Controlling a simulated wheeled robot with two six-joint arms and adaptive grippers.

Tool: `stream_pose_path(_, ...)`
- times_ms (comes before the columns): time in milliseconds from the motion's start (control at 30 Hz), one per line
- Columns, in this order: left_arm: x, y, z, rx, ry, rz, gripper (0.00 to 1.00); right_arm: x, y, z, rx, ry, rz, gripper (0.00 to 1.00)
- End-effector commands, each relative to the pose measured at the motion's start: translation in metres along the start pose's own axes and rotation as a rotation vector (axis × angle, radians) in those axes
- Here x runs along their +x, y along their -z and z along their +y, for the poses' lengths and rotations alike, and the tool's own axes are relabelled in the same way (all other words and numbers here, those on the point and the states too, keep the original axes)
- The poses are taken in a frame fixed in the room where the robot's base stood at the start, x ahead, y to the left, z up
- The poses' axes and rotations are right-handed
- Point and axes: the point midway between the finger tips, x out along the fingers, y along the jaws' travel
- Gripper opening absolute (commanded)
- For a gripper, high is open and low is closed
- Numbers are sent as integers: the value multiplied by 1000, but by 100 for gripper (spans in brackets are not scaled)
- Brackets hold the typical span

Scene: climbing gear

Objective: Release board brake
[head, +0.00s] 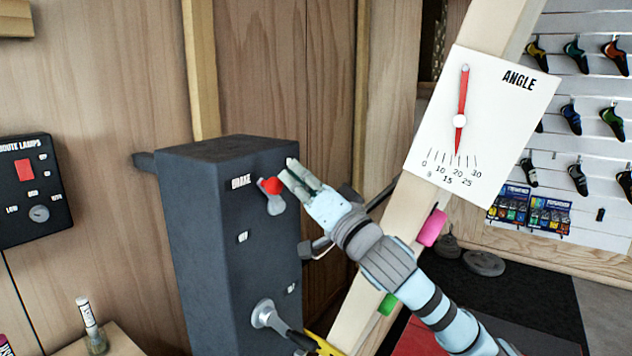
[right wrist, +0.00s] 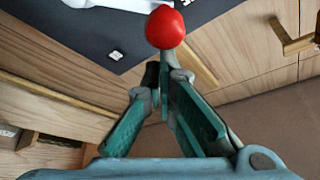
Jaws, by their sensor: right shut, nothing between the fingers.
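The dark grey brake box (head: 215,240) stands against the wood wall, with the word BRAKE near its top. A lever with a red knob (head: 271,186) sits on its front face beside that word. My right gripper (head: 291,170) is shut and empty, with its fingertips just right of and slightly above the red knob. In the right wrist view the shut fingertips (right wrist: 166,72) point at the red knob (right wrist: 165,27), which shows just beyond them. I cannot tell whether they touch it. My left gripper is not in view.
A crank with a metal hub (head: 265,313) sticks out low on the box. A slanted wooden beam carries a white ANGLE dial (head: 482,130) right of my right arm. A black lamp panel (head: 35,190) hangs at the left.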

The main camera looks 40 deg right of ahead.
Motion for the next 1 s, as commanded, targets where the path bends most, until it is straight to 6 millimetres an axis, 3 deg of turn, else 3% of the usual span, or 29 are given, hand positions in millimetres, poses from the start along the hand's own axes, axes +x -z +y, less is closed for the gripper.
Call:
stream_pose_path(300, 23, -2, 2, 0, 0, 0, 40, -11, -24, -7, -267, 124, -1, 0)
stream_pose_path(700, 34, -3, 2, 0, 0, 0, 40, -24, -52, -10, -594, 277, -2, 0)
stream_pose_path(1000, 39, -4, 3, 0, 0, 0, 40, -30, -65, -7, -698, 328, -2, 0)
